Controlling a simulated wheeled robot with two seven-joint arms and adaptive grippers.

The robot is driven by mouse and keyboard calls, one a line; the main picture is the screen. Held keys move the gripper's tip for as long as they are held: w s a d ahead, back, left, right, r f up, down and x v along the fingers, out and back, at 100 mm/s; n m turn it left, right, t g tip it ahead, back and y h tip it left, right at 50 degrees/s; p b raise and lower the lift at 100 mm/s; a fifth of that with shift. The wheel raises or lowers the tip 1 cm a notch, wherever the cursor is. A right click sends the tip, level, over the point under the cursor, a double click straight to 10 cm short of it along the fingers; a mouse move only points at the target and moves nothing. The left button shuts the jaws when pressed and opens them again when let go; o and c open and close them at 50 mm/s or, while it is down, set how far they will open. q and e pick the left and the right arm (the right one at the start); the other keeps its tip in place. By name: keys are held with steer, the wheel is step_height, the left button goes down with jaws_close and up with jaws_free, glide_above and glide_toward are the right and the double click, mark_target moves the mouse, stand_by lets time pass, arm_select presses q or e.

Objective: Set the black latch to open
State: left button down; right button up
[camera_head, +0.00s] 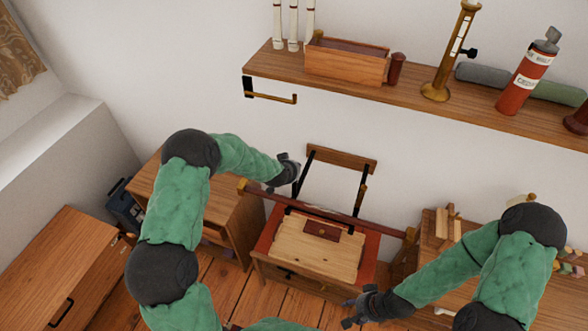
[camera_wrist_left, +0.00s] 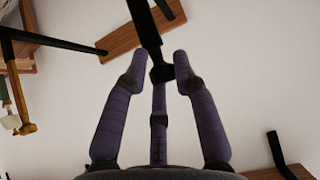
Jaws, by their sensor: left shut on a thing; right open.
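A black bar (camera_head: 304,176) runs up to a wooden crosspiece (camera_head: 342,158) against the wall behind the small chest; I take it to be the black latch, though its shape does not settle this. My left gripper (camera_head: 290,171) is at this bar. In the left wrist view, the purple fingers of my left gripper (camera_wrist_left: 162,68) close around the lower end of the black bar (camera_wrist_left: 149,30). Its wooden crosspiece also shows there (camera_wrist_left: 140,34). My right gripper (camera_head: 356,309) is open and empty, low in front of the chest's right side.
The small chest (camera_head: 262,247) has a pale wooden top and a red-brown bar (camera_head: 385,230) across its back. A shelf (camera_head: 420,100) above carries a wooden box, a brass stand and a red cylinder. Cabinets stand on both sides.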

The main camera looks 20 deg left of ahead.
arm_select(q)
steer(key=shift+w+a+r, duration=0.1)
steer(key=shift+w, duration=0.2)
steer(key=c, duration=1.1)
jaws_free()
steer(key=shift+c, duration=0.2)
steer(key=shift+o, duration=0.4)
steer(key=shift+w+f, duration=0.2)
steer(key=shift+w, duration=0.45)
steer(key=shift+s+r, duration=0.25)
arm_select(e)
steer(key=shift+w, duration=0.35)
